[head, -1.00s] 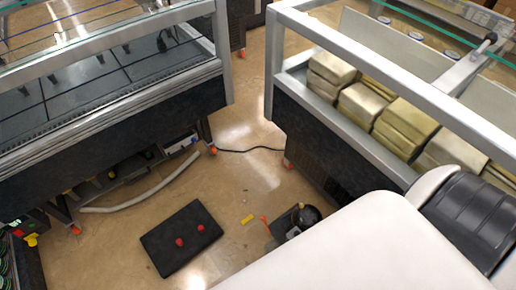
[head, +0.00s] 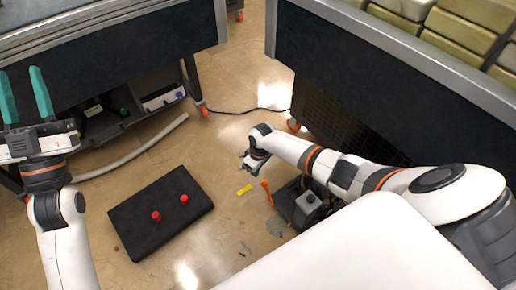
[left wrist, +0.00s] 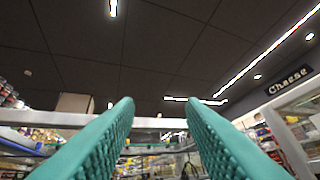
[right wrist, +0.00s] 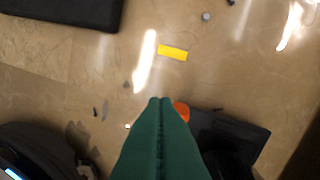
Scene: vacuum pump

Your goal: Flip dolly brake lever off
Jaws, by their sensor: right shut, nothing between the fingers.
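The orange brake lever (head: 267,192) sticks up at the left end of a dark dolly (head: 284,202) that carries a grey and black pump (head: 308,203). In the right wrist view its orange end (right wrist: 181,111) shows just right of my fingertips, with the dark dolly (right wrist: 235,137) behind. My right gripper (head: 246,177) is shut and empty, pointing down just above and left of the lever. I cannot tell if it touches the lever. My left gripper (head: 21,72) is open and empty, raised at the far left; the left wrist view shows its fingers apart.
A black mat (head: 150,225) with two red knobs lies on the floor, left of the dolly. A yellow strip (head: 244,190) lies between them. A pale hose (head: 140,152) and a black cable (head: 240,111) lie further back. Display cases (head: 385,75) stand behind.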

